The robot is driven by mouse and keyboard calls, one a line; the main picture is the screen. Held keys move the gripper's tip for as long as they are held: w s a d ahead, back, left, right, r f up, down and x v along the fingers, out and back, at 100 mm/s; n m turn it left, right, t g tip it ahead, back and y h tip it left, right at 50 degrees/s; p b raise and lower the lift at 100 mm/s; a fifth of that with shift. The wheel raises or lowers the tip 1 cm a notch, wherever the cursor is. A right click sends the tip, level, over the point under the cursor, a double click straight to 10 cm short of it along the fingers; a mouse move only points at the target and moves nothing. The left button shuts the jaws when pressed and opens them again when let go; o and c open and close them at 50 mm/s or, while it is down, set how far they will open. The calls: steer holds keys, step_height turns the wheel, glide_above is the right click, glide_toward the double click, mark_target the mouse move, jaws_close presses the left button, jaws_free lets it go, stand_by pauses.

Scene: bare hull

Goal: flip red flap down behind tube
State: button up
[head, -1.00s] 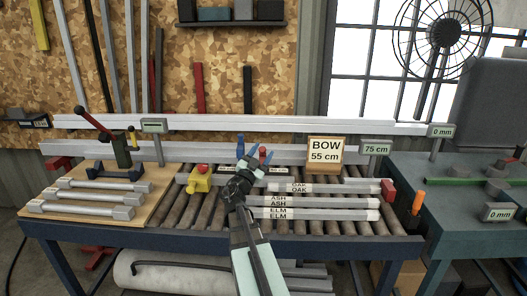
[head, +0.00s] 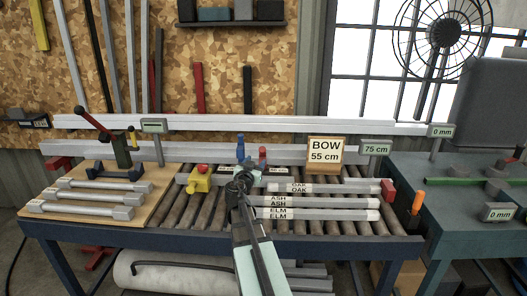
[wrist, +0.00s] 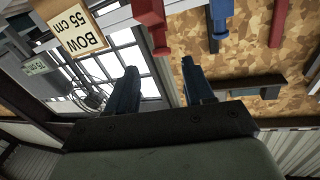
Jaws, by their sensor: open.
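The red flap (head: 262,156) stands upright at the back of the roller bed in the head view, just right of an upright blue flap (head: 240,148). In the wrist view, which is upside down, the red flap (wrist: 152,28) is at the top, left of the blue flap (wrist: 218,18). A pale tube (head: 277,171) with dark labels lies in front of the flaps, partly hidden by my gripper. My gripper (head: 243,173) is open and empty in front of the flaps. Its two dark fingers (wrist: 160,75) show apart in the wrist view, short of both flaps.
Tubes marked OAK (head: 335,188), ASH (head: 325,201) and ELM (head: 325,214) lie on the rollers. A yellow block with a red button (head: 199,182) is to the left. The BOW sign (head: 325,150) stands to the right. A long pale rail runs behind.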

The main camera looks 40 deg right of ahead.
mark_target(261, 153)
steer(key=x, duration=1.2)
jaws_close()
stand_by(0.3)
